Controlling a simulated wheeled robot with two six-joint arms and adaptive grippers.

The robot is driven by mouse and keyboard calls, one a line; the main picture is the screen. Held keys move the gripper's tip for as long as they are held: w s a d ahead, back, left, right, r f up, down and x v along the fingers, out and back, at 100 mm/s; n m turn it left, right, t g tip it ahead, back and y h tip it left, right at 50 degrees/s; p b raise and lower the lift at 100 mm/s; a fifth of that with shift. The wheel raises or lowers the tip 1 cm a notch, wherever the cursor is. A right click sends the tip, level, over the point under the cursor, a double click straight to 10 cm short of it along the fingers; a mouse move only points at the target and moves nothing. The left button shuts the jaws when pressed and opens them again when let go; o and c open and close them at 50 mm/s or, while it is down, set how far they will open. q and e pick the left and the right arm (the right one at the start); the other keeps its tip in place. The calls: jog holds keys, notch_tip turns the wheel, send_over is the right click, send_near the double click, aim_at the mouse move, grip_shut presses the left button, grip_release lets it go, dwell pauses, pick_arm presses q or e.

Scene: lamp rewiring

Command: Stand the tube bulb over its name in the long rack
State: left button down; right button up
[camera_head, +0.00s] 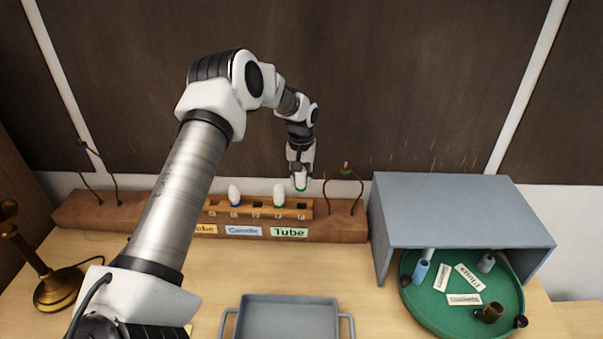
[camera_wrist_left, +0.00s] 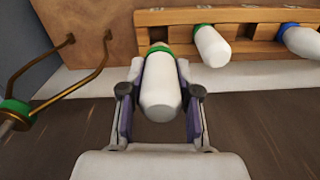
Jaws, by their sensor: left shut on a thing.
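My left gripper (camera_head: 300,172) is shut on a white tube bulb with a green collar (camera_head: 301,185), collar down, above the right end of the socket strip. The left wrist view shows the held bulb (camera_wrist_left: 160,95) between the fingers. Whether its base touches a socket is unclear. The long wooden rack (camera_head: 345,230) carries name labels: a yellow one partly hidden by my arm, blue "Candle" (camera_head: 244,231) and green "Tube" (camera_head: 289,233). A green-collared bulb (camera_head: 279,194) stands above the "Tube" label, and a blue-collared bulb (camera_head: 234,194) stands left of it. My right gripper is out of view.
Wire loops rise from the rack, one with a green-collared part (camera_head: 346,168). A grey open box (camera_head: 450,205) at the right partly covers a green round tray (camera_head: 425,310) with cards and small parts. A grey tray (camera_head: 288,318) lies in front; a brass lamp (camera_head: 60,287) stands left.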

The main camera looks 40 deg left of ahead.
aim_at(302, 194)
pick_arm(q)
jog(key=shift+w+d+f+b, duration=0.15)
jog(key=shift+f+b, duration=0.4)
jog(key=shift+f, duration=0.3)
jog(key=shift+a+f+b, duration=0.25)
jog(key=shift+f+b, duration=0.75)
jog(key=shift+f, duration=0.15)
jog(key=shift+d+f+b, duration=0.15)
jog(key=shift+f+b, duration=0.45)
jog(key=shift+f, duration=0.8)
jog(key=shift+f, duration=0.15)
jog(key=c, duration=0.7)
grip_release()
jog(key=shift+c, duration=0.2)
